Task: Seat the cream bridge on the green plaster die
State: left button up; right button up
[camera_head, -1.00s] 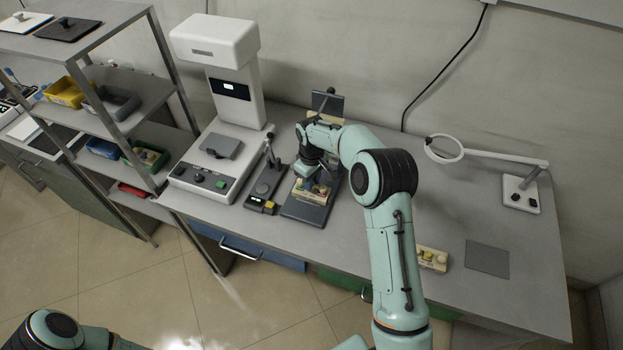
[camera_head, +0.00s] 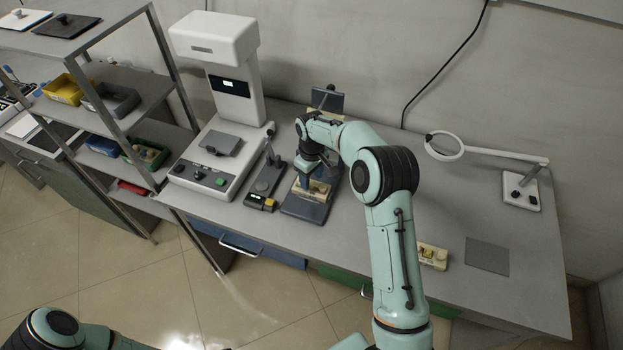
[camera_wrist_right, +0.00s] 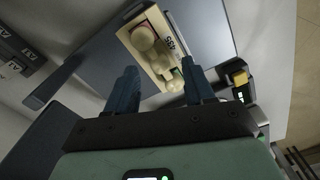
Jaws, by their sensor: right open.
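A pale rectangular model block (camera_head: 313,190) sits on a dark stand plate (camera_head: 300,210) on the bench. In the right wrist view, the block (camera_wrist_right: 128,36) carries a printed label and a row of rounded cream tooth shapes (camera_wrist_right: 146,42). I take these to include the cream bridge, but cannot separate bridge from die. A small greenish patch (camera_wrist_right: 178,73) shows beside the shapes; the green die is otherwise not clear. My right gripper (camera_head: 310,176) is open above the block. Its two blue fingers (camera_wrist_right: 160,82) are apart, with the near tooth shape between them in the picture. My left gripper is out of view.
A small device with a lever (camera_head: 262,190) stands left of the stand, beside a white column instrument (camera_head: 195,185). A cream block with a yellow piece (camera_head: 432,256), a grey mat (camera_head: 487,257) and a magnifier lamp (camera_head: 521,191) are right. The bench between is mostly clear.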

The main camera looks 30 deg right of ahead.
aim_at(311, 183)
notch_tip(311, 183, up, 10)
jog(key=shift+r+p, duration=0.2)
jog(key=shift+p, duration=0.25)
dwell(0.3)
